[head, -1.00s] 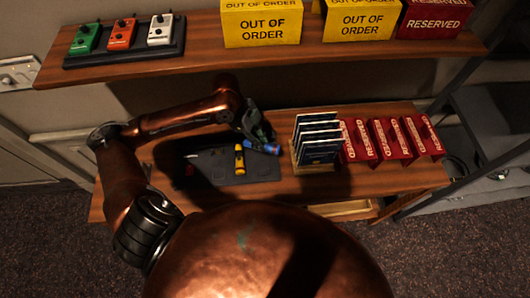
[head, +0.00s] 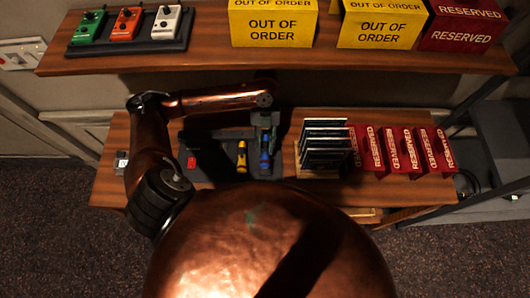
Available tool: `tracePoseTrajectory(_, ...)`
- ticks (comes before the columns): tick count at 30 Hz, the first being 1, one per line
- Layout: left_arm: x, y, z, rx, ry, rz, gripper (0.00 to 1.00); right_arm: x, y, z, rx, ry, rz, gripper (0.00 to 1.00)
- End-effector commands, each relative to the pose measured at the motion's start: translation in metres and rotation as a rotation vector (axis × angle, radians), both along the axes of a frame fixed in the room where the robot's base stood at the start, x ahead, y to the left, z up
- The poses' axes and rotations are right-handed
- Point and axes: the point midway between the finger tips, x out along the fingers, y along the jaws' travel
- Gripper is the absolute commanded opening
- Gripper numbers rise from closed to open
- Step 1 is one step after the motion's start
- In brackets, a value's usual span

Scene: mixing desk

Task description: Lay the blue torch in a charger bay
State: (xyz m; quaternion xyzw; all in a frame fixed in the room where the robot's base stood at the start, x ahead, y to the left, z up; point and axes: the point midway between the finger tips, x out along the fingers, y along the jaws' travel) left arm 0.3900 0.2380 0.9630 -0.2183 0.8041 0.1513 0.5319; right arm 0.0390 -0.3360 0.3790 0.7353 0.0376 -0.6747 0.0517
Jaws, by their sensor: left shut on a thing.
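The blue torch (head: 264,161) lies lengthwise, front to back, at the right end of the dark charger (head: 216,163) on the lower desk. My left gripper (head: 265,140) is shut on its far end. I cannot tell whether the torch rests in a bay or is just above it. A yellow torch (head: 241,158) lies parallel in the charger, just left of the blue one. My right gripper is out of view.
A rack of dark cases (head: 325,150) stands close right of the charger, with several red RESERVED signs (head: 410,149) beyond it. A small red item (head: 191,162) is at the charger's left. The upper shelf (head: 210,60) holds pedals and signs.

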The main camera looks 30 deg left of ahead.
Motion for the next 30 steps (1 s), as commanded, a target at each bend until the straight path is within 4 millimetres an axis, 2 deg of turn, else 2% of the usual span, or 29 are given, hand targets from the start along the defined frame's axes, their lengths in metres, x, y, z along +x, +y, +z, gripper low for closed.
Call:
tracePoseTrajectory(12,-0.001,0.001,-0.053,-0.001,-0.001,0.007,0.00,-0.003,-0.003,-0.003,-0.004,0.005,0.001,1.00)
tracePoseTrajectory(23,0.000,0.002,-0.056,0.000,-0.003,0.006,0.00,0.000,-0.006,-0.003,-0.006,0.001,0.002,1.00)
tracePoseTrajectory(24,0.000,0.002,-0.057,0.000,-0.002,0.006,0.22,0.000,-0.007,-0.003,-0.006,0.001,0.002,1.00)
tracePoseTrajectory(30,0.000,0.002,-0.056,0.000,-0.002,0.007,0.36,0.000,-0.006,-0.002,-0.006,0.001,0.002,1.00)
